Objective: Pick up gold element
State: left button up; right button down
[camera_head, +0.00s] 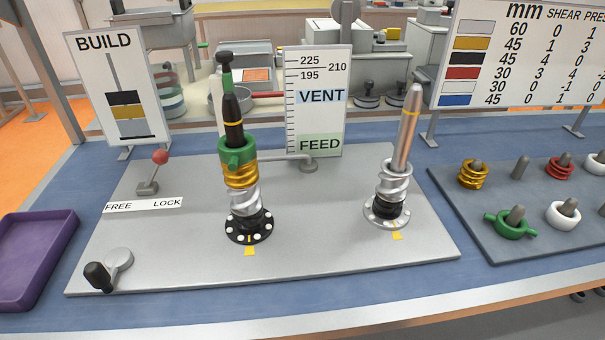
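A gold screw element (473,177) sits around a short grey peg at the back left of the grey peg board on the right. Another gold element (241,177) is on the left black shaft (233,125), under a green collar (238,151) and above a silver element (245,199). The right silver shaft (407,128) carries a silver element (393,181) above a black one (389,207). Neither of my grippers is in view.
The peg board (478,232) also holds a red element (559,169), a green collar (510,224) and white elements (563,216); one peg (521,167) is bare. A purple tray (32,258) lies at left. BUILD (115,85), VENT/FEED (318,100) and table (520,60) signs stand behind.

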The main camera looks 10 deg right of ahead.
aim_at(468, 179)
jog(key=z, duration=1.4)
jog(key=l+u, duration=0.25)
jog(key=l, duration=1)
jog(key=l+u, duration=0.25)
jog(key=l, duration=1.05)
